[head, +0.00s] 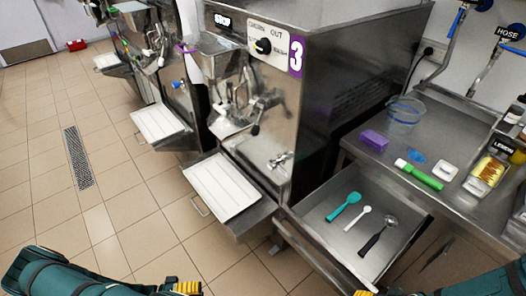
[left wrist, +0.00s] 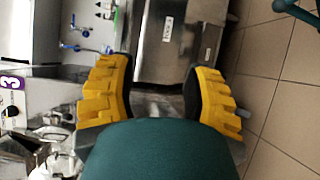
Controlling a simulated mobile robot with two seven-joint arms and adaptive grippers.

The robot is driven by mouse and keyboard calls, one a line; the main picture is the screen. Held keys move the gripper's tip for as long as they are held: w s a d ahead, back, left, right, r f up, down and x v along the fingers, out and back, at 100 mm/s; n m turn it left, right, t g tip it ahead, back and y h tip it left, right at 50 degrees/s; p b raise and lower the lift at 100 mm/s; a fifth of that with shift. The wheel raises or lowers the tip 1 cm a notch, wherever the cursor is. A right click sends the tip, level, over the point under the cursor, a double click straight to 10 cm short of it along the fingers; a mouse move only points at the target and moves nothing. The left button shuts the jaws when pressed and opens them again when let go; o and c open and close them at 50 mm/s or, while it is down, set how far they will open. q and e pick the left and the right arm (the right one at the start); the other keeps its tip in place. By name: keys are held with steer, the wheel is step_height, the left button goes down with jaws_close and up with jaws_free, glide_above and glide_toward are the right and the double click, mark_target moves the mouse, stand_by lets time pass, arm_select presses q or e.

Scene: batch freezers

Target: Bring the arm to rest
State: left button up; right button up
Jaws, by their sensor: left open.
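My left arm comes in along the bottom left of the head view. Its yellow-fingered gripper (head: 182,288) sits at the bottom edge, mostly cut off, over the tiled floor in front of the freezer. In the left wrist view the left gripper (left wrist: 160,75) is open, its two yellow fingers wide apart with nothing between them. My right arm comes in at the bottom right of the head view. Only a small yellow piece of the right gripper (head: 364,293) shows at the bottom edge, so its jaws are hidden.
Freezer number 3 (head: 335,85) stands ahead with a white tray (head: 222,188) at its front. To its right an open drawer (head: 340,250) holds a teal spatula, a white spoon and a dark-handled scoop. The steel counter (head: 440,140) holds several small items.

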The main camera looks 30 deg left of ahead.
arm_select(q)
steer(key=w+d+m+g+y+b, duration=0.3)
steer(key=w+d+m+g+y, duration=0.15)
steer(key=w+d+g, duration=0.85)
steer(key=w+d+r+m+t+y+b, duration=0.1)
steer(key=w+d+r+t+y, duration=0.1)
steer(key=d, duration=0.3)
steer(key=w+d+r+m+t+y+b, duration=0.1)
steer(key=w+d+r+t+y, duration=0.1)
steer(key=d+r, duration=0.3)
steer(key=shift+d+y, duration=0.55)
steer(key=shift+d, duration=0.2)
